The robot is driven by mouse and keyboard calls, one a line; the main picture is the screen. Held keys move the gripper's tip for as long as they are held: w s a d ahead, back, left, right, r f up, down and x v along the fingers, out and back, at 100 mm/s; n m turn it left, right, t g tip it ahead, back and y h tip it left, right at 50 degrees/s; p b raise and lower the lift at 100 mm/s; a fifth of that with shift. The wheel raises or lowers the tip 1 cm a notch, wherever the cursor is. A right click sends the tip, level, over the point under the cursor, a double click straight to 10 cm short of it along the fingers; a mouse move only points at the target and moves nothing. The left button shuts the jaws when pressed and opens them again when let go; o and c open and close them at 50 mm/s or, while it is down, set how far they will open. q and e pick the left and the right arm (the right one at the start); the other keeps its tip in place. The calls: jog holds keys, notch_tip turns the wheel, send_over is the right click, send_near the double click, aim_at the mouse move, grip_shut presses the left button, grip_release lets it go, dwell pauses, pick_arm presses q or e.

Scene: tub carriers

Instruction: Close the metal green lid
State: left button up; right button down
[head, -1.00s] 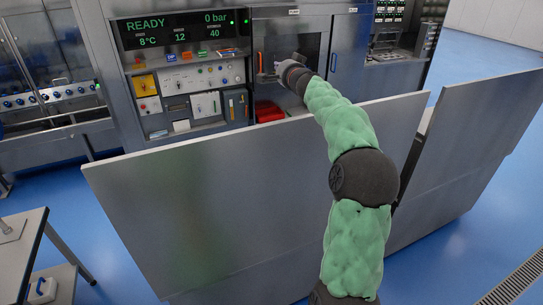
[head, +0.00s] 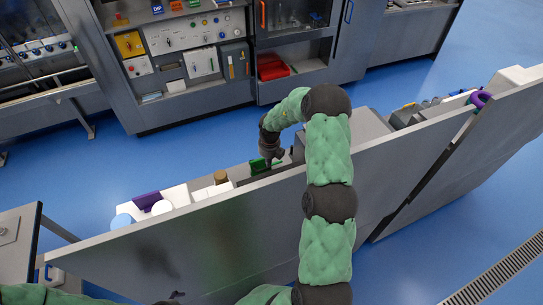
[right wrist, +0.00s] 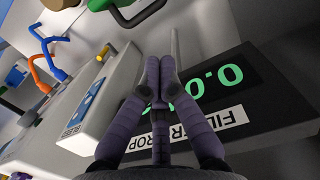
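A small green piece (head: 258,166) shows behind the upper edge of the long grey panel in the head view. I cannot tell whether it is the lid. In the right wrist view a green part with a dark loop handle (right wrist: 125,10) is at the top, beyond my fingertips and cut by the frame edge. My right gripper (head: 273,157) points down next to the green piece. In the right wrist view its purple-grey fingers (right wrist: 160,64) are together with nothing seen between them, in front of a dark display with green digits (right wrist: 205,90).
A purple ring (head: 479,99) is at right. A cabinet with a red bin (head: 272,66) stands beyond open blue floor.

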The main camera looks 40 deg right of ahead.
pick_arm(q)
jog(key=shift+r+p, duration=0.8)
jog(key=shift+r, duration=0.05)
pick_arm(e)
notch_tip(320, 180, down, 9)
jog(key=shift+w+d+f, duration=0.2)
jog(key=shift+w+d, duration=0.05)
jog(key=shift+w, duration=0.2)
jog(key=shift+r, duration=6)
pick_arm(q)
jog(key=shift+w+d, duration=0.15)
jog(key=shift+w, duration=0.3)
pick_arm(e)
notch_tip(320, 180, down, 11)
jog(key=w, duration=0.1)
jog(key=shift+w+r+t, duration=0.15)
jog(key=shift+t, duration=0.25)
jog(key=shift+d, duration=0.1)
